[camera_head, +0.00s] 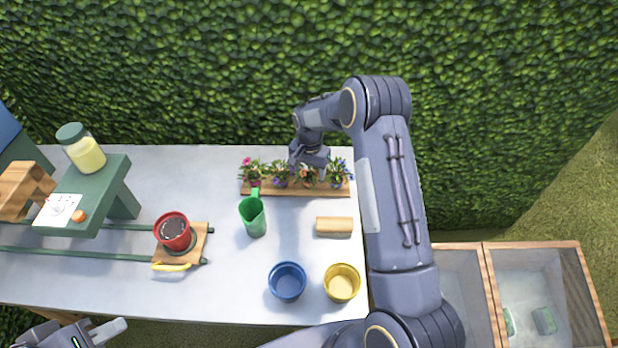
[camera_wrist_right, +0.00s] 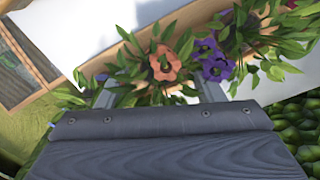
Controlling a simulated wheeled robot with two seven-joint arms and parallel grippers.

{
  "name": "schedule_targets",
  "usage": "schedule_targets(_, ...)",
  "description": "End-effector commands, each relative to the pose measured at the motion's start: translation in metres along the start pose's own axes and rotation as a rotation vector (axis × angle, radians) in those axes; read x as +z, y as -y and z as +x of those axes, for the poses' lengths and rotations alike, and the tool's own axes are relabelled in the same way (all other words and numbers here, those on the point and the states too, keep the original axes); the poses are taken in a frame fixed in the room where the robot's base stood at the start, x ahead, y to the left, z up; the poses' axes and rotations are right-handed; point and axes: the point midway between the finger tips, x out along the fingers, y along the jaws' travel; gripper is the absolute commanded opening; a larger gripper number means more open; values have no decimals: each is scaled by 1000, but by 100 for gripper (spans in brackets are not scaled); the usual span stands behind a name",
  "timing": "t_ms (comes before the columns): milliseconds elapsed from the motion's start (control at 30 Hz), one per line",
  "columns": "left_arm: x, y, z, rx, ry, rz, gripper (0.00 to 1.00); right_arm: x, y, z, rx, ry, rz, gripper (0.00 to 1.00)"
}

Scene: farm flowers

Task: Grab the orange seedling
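The orange seedling (camera_head: 307,176) stands in a row of seedlings at the back of the table. In the right wrist view its orange flower (camera_wrist_right: 165,62) is surrounded by green leaves; its stem and pot are hidden. My right gripper (camera_head: 309,164) is just above and behind the row, pointing down at it. In the right wrist view the fingers (camera_wrist_right: 158,92) are wide apart, on either side of the orange seedling's leaves, with nothing visibly clamped. My left gripper (camera_head: 108,331) is at the bottom left, partly cut off, away from the seedlings.
A purple seedling (camera_wrist_right: 215,60) stands close beside the orange one. The row sits on a wooden rack (camera_head: 262,189). A green watering cup (camera_head: 254,217), wooden block (camera_head: 334,225), blue pot (camera_head: 287,282), yellow pot (camera_head: 341,283) and red pot (camera_head: 173,231) stand nearer. A hedge is behind.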

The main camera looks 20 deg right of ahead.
Motion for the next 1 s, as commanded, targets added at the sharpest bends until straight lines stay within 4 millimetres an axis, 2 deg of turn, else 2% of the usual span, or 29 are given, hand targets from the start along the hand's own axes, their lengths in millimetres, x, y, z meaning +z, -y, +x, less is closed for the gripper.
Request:
schedule_targets(67,0,0,0,0,0,0,30,0,0,0,0,0,0,50)
schedule_targets(333,0,0,0,0,0,0,30,0,0,0,0,0,0,15)
schedule_targets(667,-1,-1,-2,0,0,0,30,0,0,-5,0,0,0,15)
schedule_targets(767,-2,-2,-4,0,0,0,30,0,0,-14,-1,-1,0,15)
schedule_targets(900,-6,-5,-11,0,0,0,30,0,1,-35,-3,-1,-1,15)
schedule_targets(1000,-10,-9,-19,0,0,0,30,13,-6,-54,-1,1,-1,15)
